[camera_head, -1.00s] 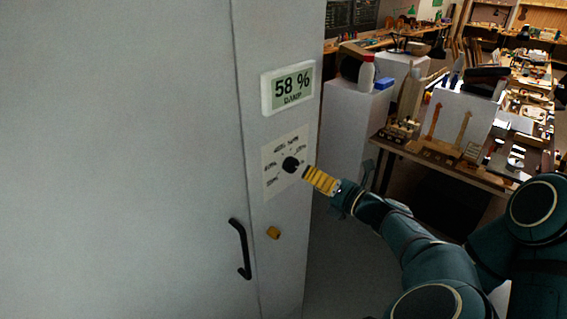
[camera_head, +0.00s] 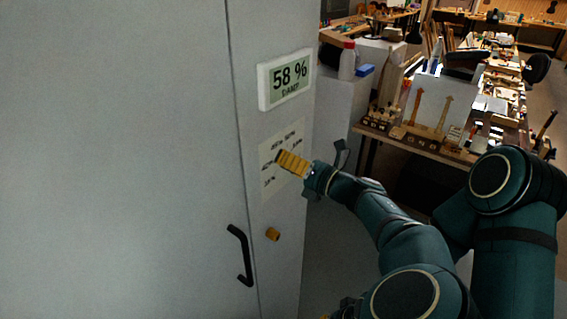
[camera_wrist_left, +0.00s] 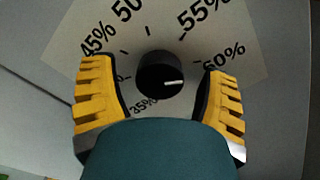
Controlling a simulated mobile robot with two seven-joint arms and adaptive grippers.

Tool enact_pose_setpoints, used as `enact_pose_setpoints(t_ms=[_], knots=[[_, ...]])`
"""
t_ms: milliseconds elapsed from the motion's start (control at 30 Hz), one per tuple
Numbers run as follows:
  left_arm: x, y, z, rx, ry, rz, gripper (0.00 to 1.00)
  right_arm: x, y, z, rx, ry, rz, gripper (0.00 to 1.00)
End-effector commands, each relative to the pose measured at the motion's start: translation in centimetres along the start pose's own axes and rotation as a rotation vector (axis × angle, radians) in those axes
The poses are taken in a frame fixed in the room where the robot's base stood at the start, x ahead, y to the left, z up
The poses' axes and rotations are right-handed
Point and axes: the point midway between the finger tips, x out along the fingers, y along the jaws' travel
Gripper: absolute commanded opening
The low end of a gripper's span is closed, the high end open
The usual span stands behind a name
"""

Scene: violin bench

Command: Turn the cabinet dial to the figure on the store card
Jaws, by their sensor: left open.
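The dial (camera_wrist_left: 160,75) is a round black knob with a white pointer line, on a pale scale plate (camera_head: 270,186) on the cabinet (camera_head: 170,160). In the left wrist view the pointer aims right, slightly below the direction of the 60% mark. My left gripper (camera_wrist_left: 161,70) is open, one yellow finger on each side of the dial, with gaps showing. In the head view the gripper (camera_head: 281,158) covers the dial. I cannot make out a store card. At the bottom edge, what may be my right gripper (camera_head: 328,316) barely shows.
A black door handle (camera_head: 240,255) and a small yellow knob (camera_head: 272,234) sit below the scale plate. Right of the cabinet stand a grey plinth (camera_head: 337,110) with a bottle (camera_head: 348,62) and a blue box (camera_head: 365,71), and a bench (camera_head: 420,146) with wooden parts.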

Motion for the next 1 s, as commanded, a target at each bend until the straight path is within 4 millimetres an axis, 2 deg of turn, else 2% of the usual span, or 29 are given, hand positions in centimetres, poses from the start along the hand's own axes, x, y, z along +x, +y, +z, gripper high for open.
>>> enact_pose_setpoints(t_ms=[333,467,500,533,800,1000], knots=[[-0.01,0.02,0.04,0.0,0.0,-0.001,0.76,0.04,0.03,0.02,0.001,0.0,0.0,0.0],[-0.01,0.02,0.03,0.0,0.0,-0.001,0.3,0.04,0.03,0.01,0.0,0.0,0.0,0.0],[-0.01,0.02,0.03,0.0,0.0,-0.001,0.16,0.04,0.03,0.01,0.0,0.0,0.0,0.0],[0.0,0.02,0.02,0.0,0.0,-0.001,0.07,0.04,0.03,0.01,0.0,0.0,0.0,0.0],[0.04,0.03,0.01,-0.014,0.001,0.0,0.06,0.0,0.01,0.0,0.0,0.0,0.0,0.0],[0.06,0.01,0.0,-0.089,0.002,-0.001,0.06,-0.15,-0.05,-0.03,0.0,0.0,0.0,0.0]])
